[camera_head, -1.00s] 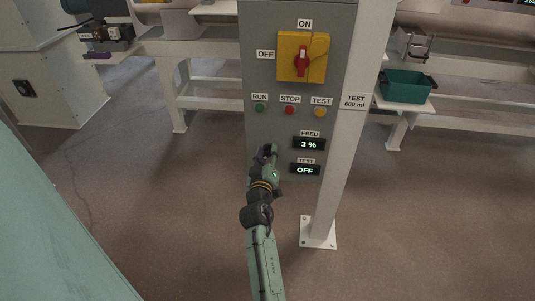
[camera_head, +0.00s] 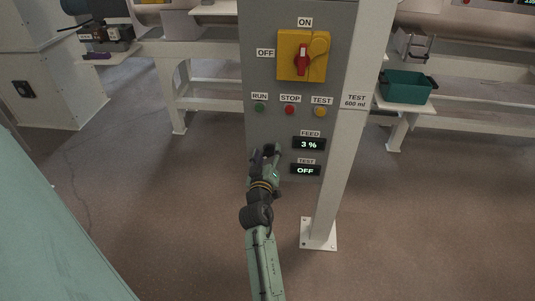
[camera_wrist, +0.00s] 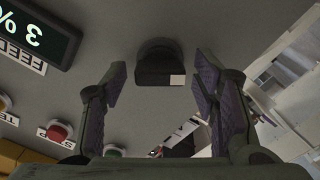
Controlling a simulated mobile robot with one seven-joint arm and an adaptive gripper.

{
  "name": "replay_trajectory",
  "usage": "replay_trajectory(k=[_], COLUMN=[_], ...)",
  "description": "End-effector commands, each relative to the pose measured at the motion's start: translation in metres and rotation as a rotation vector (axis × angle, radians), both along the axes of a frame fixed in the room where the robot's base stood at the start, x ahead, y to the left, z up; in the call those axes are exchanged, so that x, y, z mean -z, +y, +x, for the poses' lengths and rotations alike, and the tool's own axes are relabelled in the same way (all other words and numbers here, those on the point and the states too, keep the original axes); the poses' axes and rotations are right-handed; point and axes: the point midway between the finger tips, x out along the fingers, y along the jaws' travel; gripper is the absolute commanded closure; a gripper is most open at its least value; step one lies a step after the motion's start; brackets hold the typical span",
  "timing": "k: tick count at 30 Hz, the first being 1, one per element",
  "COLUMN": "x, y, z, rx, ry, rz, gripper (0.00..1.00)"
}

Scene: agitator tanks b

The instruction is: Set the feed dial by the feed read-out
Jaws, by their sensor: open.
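The feed read-out (camera_head: 309,144) on the grey control panel (camera_head: 264,81) shows 3 %. It also shows upside down at the upper left of the wrist view (camera_wrist: 36,27). The feed dial (camera_wrist: 160,62) is a dark knob with a pale mark, seen between and beyond my open fingers in the wrist view. In the head view my gripper hides it. My gripper (camera_head: 265,152) is in front of the panel, left of the read-out. In the wrist view my gripper (camera_wrist: 160,82) has its fingers apart, one on each side of the dial, with gaps between.
The test read-out (camera_head: 305,169) shows OFF. Run (camera_head: 260,107), stop (camera_head: 289,110) and test (camera_head: 320,111) buttons sit above, under the red switch (camera_head: 302,61), which points to ON. A pale post (camera_head: 343,150) stands right of the panel. A teal bin (camera_head: 405,87) is farther right.

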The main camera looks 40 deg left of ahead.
Motion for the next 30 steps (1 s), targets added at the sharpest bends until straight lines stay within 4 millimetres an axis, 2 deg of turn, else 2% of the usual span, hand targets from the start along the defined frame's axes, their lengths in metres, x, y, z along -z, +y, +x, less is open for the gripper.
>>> replay_trajectory(k=[5,18,24,30], x=[0.001,0.001,0.0,0.0], y=[-0.008,-0.054,-0.062,-0.063], z=[-0.012,-0.086,-0.101,-0.102], rx=[0.0,0.0,0.001,0.001], ry=[0.001,0.002,0.001,0.0], rz=[-0.001,0.0,0.0,0.0], gripper=[0.46,0.46,0.46,0.46])
